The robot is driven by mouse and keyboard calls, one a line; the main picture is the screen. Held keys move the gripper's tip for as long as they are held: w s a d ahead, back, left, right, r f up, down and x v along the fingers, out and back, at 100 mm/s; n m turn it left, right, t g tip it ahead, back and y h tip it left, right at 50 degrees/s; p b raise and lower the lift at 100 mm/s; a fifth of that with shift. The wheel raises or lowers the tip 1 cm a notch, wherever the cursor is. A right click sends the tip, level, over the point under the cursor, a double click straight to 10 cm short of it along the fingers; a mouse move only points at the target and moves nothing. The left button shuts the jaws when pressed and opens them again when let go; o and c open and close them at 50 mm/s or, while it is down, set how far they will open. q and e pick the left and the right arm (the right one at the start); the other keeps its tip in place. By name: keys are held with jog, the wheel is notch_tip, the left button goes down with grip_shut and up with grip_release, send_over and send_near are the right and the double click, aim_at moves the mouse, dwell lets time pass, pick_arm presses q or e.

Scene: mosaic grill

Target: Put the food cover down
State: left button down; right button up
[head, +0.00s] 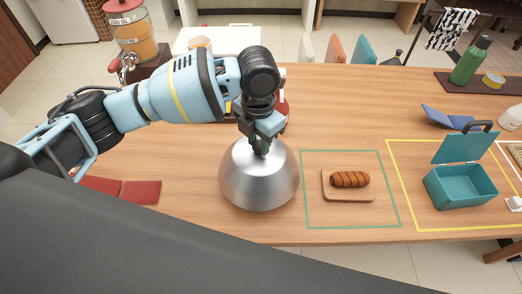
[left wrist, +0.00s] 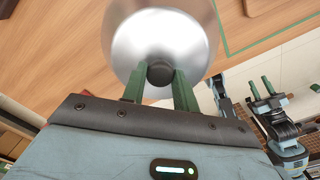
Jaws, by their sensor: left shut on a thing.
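The silver dome-shaped food cover (head: 258,182) is upright at the middle of the table, left of the green outlined square. My left gripper (head: 260,148) comes from above and is shut on the dark knob on its top. The left wrist view shows the green fingers (left wrist: 160,82) on either side of the knob (left wrist: 159,73), with the shiny dome (left wrist: 150,35) beyond. I cannot tell whether the rim touches the table. My right gripper (left wrist: 260,86) shows in the left wrist view, its two green fingers apart and nothing between them.
Right of the cover, a grilled sausage (head: 350,179) lies on a small wooden board (head: 348,196) inside the green outline (head: 306,200). An open teal box (head: 460,185) stands farther right in a yellow outline. A red mat (head: 140,192) lies left. A drink dispenser (head: 134,40) stands at back left.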

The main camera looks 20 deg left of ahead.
aim_at(259, 154)
pick_arm(q)
jog(key=shift+f, duration=2.6)
jog(key=c, duration=1.1)
grip_release()
jog(key=shift+f, duration=0.1)
notch_tip(259, 154, up, 12)
jog(key=shift+r, duration=0.2)
